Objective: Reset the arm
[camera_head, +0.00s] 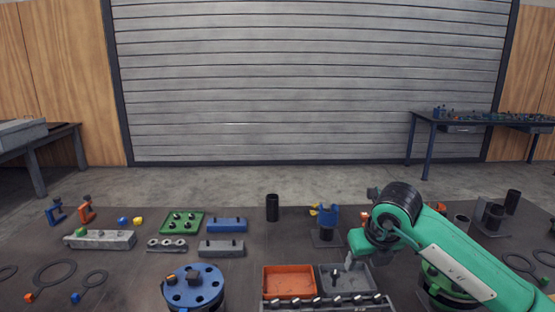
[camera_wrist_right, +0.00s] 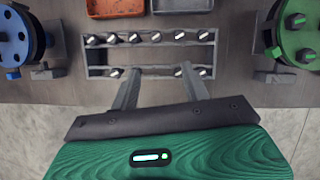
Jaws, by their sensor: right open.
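My right arm comes in from the right in the head view, with its green wrist bent down over the table. My right gripper (camera_wrist_right: 160,84) is open in the wrist view, its two grey fingers spread apart with nothing visible between them. The fingertips overlap the near side of a grey bolt rack (camera_wrist_right: 148,56) in that view; I cannot tell their height above it. The rack also shows at the front of the head view (camera_head: 325,308), partly cut off. My left gripper is not in view.
Orange (camera_head: 289,281) and grey (camera_head: 358,273) trays lie behind the rack. Blue (camera_head: 193,290) and green (camera_wrist_right: 298,32) flanged pipes flank it. A black cylinder (camera_head: 272,207), a blue stand piece (camera_head: 328,214) and blocks stand farther back. Bare table shows between the blocks and trays.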

